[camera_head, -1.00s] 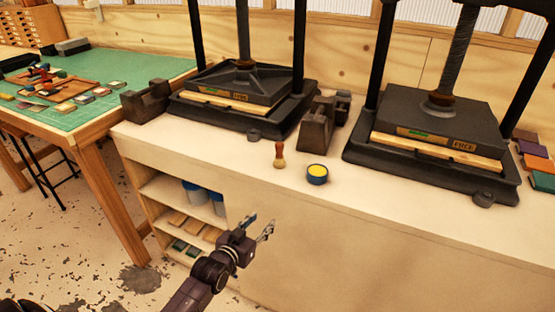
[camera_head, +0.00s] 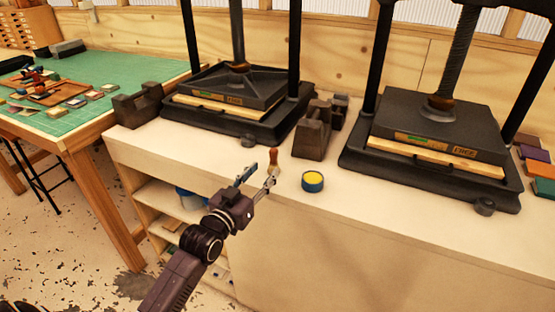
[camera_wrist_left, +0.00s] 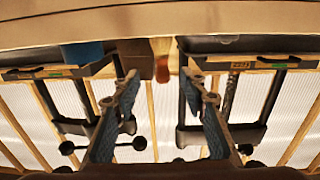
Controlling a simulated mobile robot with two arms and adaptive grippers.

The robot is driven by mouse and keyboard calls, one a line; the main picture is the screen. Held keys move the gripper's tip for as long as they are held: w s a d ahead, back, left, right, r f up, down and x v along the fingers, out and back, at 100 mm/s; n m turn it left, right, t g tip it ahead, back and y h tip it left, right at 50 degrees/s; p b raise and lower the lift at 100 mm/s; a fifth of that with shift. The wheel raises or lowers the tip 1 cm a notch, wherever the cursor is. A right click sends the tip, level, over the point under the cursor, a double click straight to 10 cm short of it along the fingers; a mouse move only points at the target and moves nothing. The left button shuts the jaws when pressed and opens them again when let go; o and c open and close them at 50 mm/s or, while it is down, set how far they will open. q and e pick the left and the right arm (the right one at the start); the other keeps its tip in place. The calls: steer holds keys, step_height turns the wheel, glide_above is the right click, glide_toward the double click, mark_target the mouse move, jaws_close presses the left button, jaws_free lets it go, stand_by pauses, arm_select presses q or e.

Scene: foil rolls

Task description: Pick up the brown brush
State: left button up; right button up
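The brown brush (camera_head: 274,157) stands upright on the white counter, with a brown handle on top and a paler lower part. My left gripper (camera_head: 259,178) is at the counter's front edge, just in front of the brush. Its fingers are apart with nothing between them, and one fingertip partly overlaps the brush's base in the head view. In the left wrist view, which looks upside down, the brush (camera_wrist_left: 162,72) shows beyond and between the open fingers (camera_wrist_left: 162,88). Whether the fingers touch it cannot be told, but they look apart from it. My right gripper is not in view.
Two black presses (camera_head: 235,95) (camera_head: 435,130) stand on the counter (camera_head: 400,215). A green-topped table (camera_head: 120,80) is at the left.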

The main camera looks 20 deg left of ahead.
mark_target(271, 158)
arm_select(q)
steer(key=shift+w+r, duration=0.2)
steer(key=shift+w, duration=0.45)
steer(key=shift+w+r, duration=0.1)
steer(key=shift+w, duration=0.25)
steer(key=shift+w+r, duration=0.1)
steer(key=shift+w, duration=0.45)
steer(key=w+p, duration=0.1)
steer(key=w, duration=0.3)
steer(key=shift+w+a+r, duration=0.1)
steer(key=shift+w, duration=0.35)
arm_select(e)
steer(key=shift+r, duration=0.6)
arm_select(q)
jaws_close()
